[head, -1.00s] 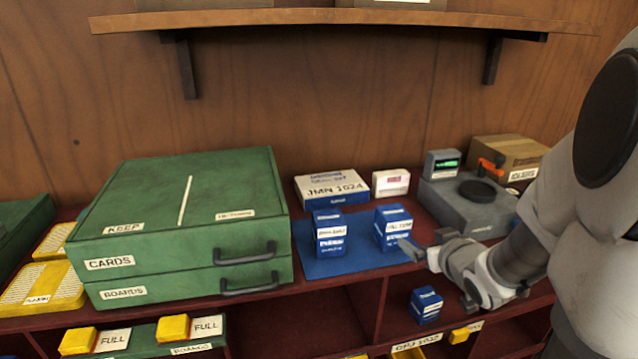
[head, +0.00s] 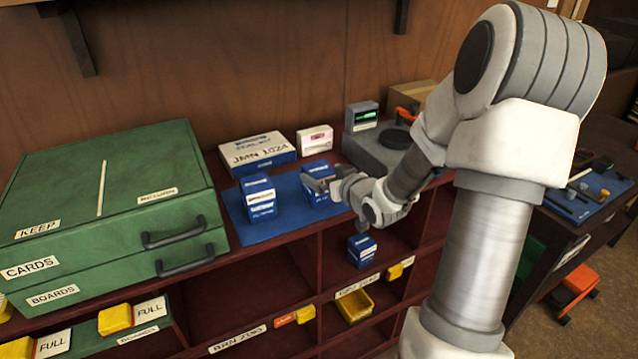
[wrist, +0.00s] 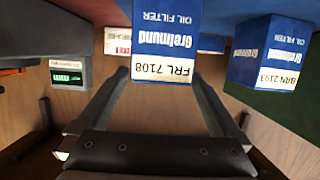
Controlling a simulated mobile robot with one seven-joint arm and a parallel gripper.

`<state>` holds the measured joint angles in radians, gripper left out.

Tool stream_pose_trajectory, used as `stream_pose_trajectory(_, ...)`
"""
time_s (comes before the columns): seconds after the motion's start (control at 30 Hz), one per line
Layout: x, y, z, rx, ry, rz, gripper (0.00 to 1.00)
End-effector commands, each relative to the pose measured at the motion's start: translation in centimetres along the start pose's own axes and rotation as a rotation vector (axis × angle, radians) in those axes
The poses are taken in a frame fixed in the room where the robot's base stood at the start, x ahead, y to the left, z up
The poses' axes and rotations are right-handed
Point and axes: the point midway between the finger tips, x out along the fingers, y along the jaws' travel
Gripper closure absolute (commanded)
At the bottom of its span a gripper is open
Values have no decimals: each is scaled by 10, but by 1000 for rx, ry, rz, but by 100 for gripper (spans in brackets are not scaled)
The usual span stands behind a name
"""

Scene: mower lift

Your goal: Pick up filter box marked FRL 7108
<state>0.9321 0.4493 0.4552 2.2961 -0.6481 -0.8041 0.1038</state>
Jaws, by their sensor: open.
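The filter box marked FRL 7108 (wrist: 165,45) is a blue and white box in the wrist view, where the scene appears upside down. In the head view it is the right one of two filter boxes (head: 315,188) standing upright on a blue mat (head: 285,222). My gripper (wrist: 162,76) is open, with one finger to each side of this box. In the head view my gripper (head: 328,184) is at the box's right front and partly hides it. I cannot tell whether the fingers touch it.
A similar box marked BRN 2193 (wrist: 262,55) stands close by, left in the head view (head: 259,198). A JMN 1024 box (head: 257,153) is behind. A green cabinet (head: 110,200) stands left. Another blue box (head: 361,250) sits in a cubby below.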

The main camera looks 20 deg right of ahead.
Motion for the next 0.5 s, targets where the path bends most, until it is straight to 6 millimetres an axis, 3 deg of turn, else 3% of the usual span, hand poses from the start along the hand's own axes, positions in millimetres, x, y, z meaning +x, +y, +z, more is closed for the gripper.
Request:
stream_pose_trajectory(0.27, 16, -1, 0, 1, 1, -1, 0)
stream_pose_trajectory(0.5, 43, -2, 3, 2, -1, -2, 0)
